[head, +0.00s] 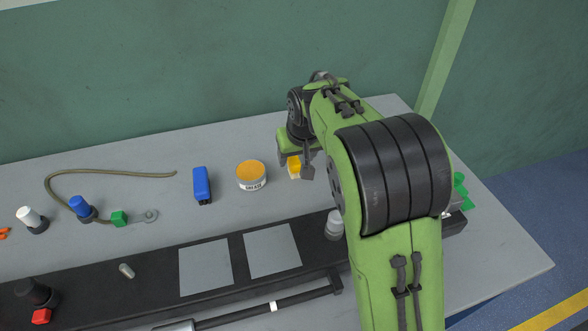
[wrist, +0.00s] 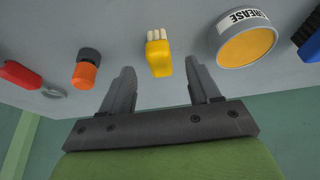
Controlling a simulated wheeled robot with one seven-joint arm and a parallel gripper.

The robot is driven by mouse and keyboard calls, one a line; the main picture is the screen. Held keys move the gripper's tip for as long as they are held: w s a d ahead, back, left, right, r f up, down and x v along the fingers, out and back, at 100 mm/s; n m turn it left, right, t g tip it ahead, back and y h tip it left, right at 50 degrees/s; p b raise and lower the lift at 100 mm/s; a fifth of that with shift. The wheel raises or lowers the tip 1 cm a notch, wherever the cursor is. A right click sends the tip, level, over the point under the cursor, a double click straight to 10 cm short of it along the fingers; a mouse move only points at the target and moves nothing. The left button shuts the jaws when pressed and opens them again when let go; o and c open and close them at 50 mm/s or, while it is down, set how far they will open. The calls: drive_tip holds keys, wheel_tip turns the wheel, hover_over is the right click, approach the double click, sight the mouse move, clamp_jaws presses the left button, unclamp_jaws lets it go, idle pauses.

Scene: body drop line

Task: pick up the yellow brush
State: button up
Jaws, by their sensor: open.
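The yellow brush (wrist: 159,60) lies on the grey table, with its pale bristles pointing away from my gripper in the wrist view. In the head view part of the brush (head: 294,168) shows just beside my gripper (head: 308,165), and my arm hides some of the area around it. My gripper (wrist: 160,70) is open and empty, its two fingers apart. I cannot tell the height gap between fingers and brush.
A grease tin (head: 251,175) stands left of the brush, with a blue brush (head: 202,184) beyond it. In the wrist view an orange-and-grey piece (wrist: 86,70) and a red piece (wrist: 20,74) lie on the other side. A dark rail (head: 120,270) runs along the front.

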sight(295, 161)
drive_tip(key=b+x, duration=0.2)
drive_tip(key=x, duration=0.3)
drive_tip(key=shift+w+f, duration=0.15)
drive_tip(key=shift+c, duration=0.8)
drive_tip(key=c, duration=0.9)
wheel_tip(295, 161, up, 10)
drive_tip(key=p, duration=0.4)
drive_tip(key=o, duration=0.5)
drive_tip(key=shift+c, duration=0.2)
drive_tip(key=c, duration=0.3)
